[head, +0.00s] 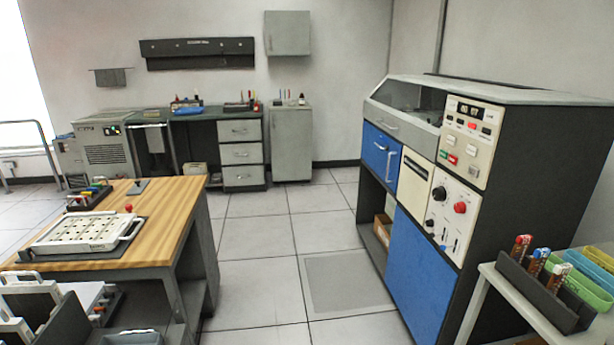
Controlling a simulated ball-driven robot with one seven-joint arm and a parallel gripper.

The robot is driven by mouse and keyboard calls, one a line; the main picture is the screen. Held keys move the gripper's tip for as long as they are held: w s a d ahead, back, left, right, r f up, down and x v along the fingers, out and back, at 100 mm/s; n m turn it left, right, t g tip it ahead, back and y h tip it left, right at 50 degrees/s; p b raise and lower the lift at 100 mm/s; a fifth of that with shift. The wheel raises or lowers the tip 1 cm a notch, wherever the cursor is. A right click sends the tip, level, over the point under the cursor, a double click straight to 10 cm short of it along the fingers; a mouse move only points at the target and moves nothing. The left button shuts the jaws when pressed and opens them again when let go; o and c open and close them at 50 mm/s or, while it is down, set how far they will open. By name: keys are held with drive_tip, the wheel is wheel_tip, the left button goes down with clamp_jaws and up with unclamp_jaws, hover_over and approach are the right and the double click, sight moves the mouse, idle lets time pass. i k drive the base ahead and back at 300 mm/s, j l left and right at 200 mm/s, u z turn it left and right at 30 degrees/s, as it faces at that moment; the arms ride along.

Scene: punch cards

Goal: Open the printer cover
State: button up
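A large dark cabinet machine (545,160) with blue and cream panels stands at the right; it appears to be the printer. At its top left is a grey sloped cover (405,122) with a small bar handle on its front face. The cover looks down, and a dark interior shows behind its upper part; I cannot tell whether that is through a window or a gap. Below it is a blue front panel (380,150) with a white handle (390,162). My gripper is not in view.
A cream control panel (468,142) with buttons is right of the cover. A wooden-topped bench (165,200) stands at left. A small table (490,285) with racks and bins is at front right. Tiled floor (262,240) lies clear between bench and machine.

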sight(382, 107)
drive_tip(key=i, duration=3.7)
